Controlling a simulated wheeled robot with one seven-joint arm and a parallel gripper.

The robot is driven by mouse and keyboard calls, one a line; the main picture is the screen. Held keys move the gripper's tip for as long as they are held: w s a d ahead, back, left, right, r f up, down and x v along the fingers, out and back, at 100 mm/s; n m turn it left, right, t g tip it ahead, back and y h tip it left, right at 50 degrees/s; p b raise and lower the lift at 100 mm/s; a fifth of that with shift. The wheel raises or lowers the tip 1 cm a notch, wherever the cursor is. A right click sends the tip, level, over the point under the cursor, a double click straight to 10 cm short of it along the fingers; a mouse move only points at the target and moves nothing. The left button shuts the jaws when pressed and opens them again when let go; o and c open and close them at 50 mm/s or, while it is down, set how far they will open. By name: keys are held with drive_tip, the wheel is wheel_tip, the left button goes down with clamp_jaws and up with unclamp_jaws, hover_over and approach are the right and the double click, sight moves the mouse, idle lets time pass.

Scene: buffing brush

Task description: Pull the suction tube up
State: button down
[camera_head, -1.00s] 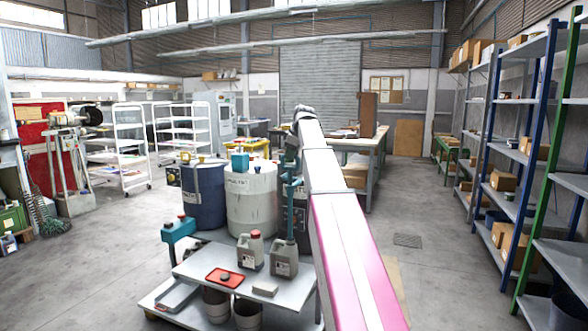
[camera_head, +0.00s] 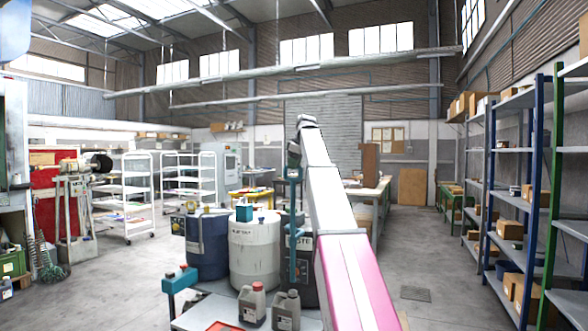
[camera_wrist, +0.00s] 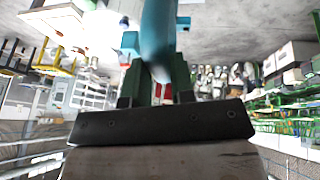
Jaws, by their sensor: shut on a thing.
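The teal suction tube (camera_head: 292,236) stands upright in the head view, in front of the dark drum (camera_head: 305,262) and just behind the grey jug (camera_head: 286,311). Its lower end is near the jug's top; I cannot tell whether it is inside a container. My gripper (camera_wrist: 160,76) is shut on the tube, which fills the space between its dark green fingers in the wrist view (camera_wrist: 158,28). In the head view my gripper is small and partly hidden at the tube's upper end, beneath my raised arm.
A white drum (camera_head: 254,256) and a blue drum (camera_head: 206,258) stand left of the dark drum. A second jug (camera_head: 251,306) and a red tray (camera_head: 222,327) are on the cart (camera_head: 190,319) in front.

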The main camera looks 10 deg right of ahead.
drive_tip(key=shift+w+r, duration=0.1)
drive_tip(key=shift+r, duration=0.2)
drive_tip(key=c, duration=1.2)
unclamp_jaws()
drive_tip(key=shift+o, duration=1.1)
drive_tip(key=v, duration=1.1)
drive_tip(key=shift+f, duration=0.15)
